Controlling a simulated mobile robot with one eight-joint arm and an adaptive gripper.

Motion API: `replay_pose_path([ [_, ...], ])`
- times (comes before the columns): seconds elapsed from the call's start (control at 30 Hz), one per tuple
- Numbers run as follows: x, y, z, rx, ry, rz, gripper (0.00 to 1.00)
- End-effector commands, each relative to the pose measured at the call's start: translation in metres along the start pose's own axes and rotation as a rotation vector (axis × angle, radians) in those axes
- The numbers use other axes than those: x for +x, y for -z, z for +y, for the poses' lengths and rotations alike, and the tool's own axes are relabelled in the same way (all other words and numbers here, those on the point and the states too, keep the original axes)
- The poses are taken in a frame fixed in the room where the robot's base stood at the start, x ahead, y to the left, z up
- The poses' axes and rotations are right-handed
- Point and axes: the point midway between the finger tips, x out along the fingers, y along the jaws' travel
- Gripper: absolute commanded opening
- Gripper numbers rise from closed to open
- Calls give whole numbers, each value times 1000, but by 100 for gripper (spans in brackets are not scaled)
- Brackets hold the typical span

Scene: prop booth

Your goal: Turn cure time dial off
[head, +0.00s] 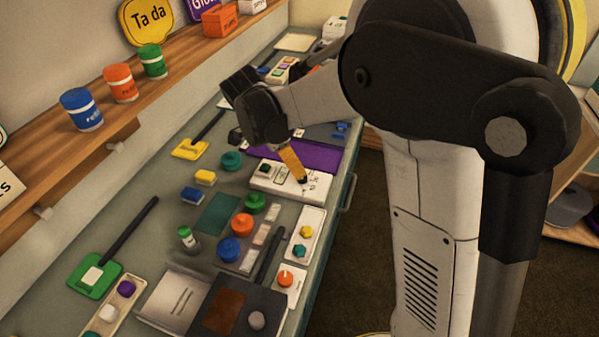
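I cannot read a label that marks the cure time dial. A white control box (284,189) sits on the bench below my gripper, with a small dark green knob (265,168) and fine print too small to read. An orange knob (285,279) stands on a white plate (291,293) near the front edge. A grey round knob (256,320) is on a dark device (225,309) at the bottom. My gripper (264,133) is above the bench, behind the white box. Its fingertips are unclear. A yellow-orange stick-like piece (292,162) shows between it and the box; I cannot tell whether it is held.
Green, orange and blue round pieces, a small bottle (187,238) and a white plate with yellow and teal knobs (305,237) crowd the bench. A wooden shelf (60,145) with cans (81,110) runs along the left wall. The floor (360,210) is right of the bench edge.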

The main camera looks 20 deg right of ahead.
Motion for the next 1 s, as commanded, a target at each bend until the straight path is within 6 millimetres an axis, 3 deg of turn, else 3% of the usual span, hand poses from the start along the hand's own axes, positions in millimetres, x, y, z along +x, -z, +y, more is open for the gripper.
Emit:
replay_pose_path([
  [0.1, -25, 0, 0, 0, 0, 0, 48],
  [0.3, -50, 0, 0, 0, 0, 0, 48],
  [0.83, -55, 0, 0, 0, 0, -1, 48],
  [1.0, -64, 11, 16, -96, 37, -30, 48],
])
